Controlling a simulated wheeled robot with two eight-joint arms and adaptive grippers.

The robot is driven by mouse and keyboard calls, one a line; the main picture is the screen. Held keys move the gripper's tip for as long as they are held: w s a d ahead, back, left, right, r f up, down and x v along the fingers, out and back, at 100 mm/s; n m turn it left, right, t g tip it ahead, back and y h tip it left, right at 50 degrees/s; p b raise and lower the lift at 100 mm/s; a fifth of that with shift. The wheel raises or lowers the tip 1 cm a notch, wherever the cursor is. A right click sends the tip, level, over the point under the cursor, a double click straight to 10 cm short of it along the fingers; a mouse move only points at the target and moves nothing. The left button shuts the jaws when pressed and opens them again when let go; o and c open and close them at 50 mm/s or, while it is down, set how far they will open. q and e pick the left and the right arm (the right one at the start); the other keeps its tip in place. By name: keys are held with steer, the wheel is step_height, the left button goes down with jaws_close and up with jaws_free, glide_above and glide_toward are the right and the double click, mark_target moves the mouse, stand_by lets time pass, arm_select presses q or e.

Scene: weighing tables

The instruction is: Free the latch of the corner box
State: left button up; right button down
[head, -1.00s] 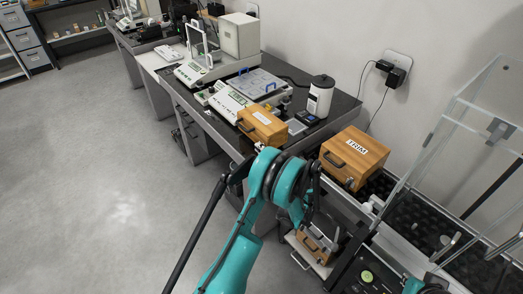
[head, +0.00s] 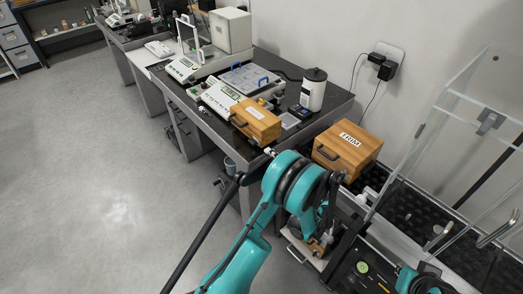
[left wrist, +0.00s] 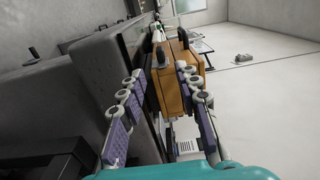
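The corner box (head: 256,122) is an orange-brown wooden case with a dark handle and a white label, at the near corner of the dark weighing table. In the left wrist view the orange box (left wrist: 172,88) shows beyond and between my fingers, its black handle toward the upper left. My left gripper (left wrist: 160,76) is open, with a finger on either side of the view and nothing held. In the head view my teal arm hides most of it; small pale tips (head: 270,152) show just in front of the box. I cannot make out the latch. My right gripper is out of view.
A second wooden box marked TRIM (head: 347,150) stands to the right, beside a clear-walled enclosure (head: 440,150). Balances (head: 222,97), a tray (head: 250,78) and a white canister (head: 312,92) crowd the table behind the corner box. The floor at left is clear.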

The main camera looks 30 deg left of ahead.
arm_select(q)
steer(key=v, duration=0.2)
steer(key=shift+s+d, duration=0.15)
steer(key=shift+d, duration=0.25)
steer(key=s+a+r+n+g+h, duration=0.1)
steer(key=s+a+r+h, duration=0.1)
steer(key=s+r+h, duration=0.55)
steer(key=s+d+n+h, duration=0.1)
steer(key=s+d+h, duration=0.3)
steer(key=s, duration=0.4)
steer(key=s+d+r+n+t+h, duration=0.1)
steer(key=s+d+n+h, duration=0.1)
steer(key=s+d+h, duration=0.3)
steer(key=s+d, duration=0.1)
steer(key=s, duration=0.3)
steer(key=shift+n, duration=0.3)
